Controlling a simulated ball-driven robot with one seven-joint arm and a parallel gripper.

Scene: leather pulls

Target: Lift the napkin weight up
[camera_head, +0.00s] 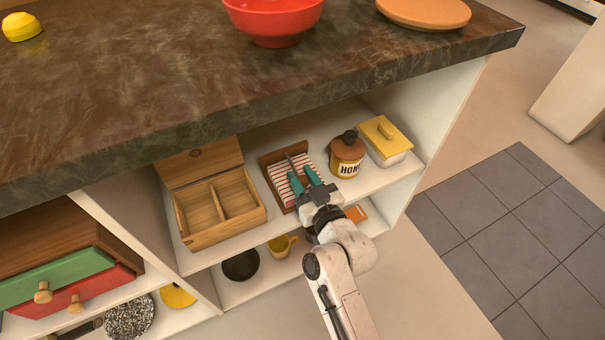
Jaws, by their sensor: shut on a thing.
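A brown wooden napkin holder (267,162) stands on the upper shelf under the counter, with red-and-white striped napkins (301,161) in it. The napkin weight (290,161) shows as a thin dark bar over the napkins, running toward my gripper. My gripper (301,175) reaches in from the front with its teal fingers over the holder. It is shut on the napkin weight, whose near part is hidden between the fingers. I cannot tell whether the weight is clear of the napkins.
An open wooden divided box (220,208) stands left of the holder. A honey jar (346,158) and a yellow-lidded dish (385,140) stand close on the right. The dark counter (200,90) overhangs the shelf. A yellow mug (281,245) is on the shelf below.

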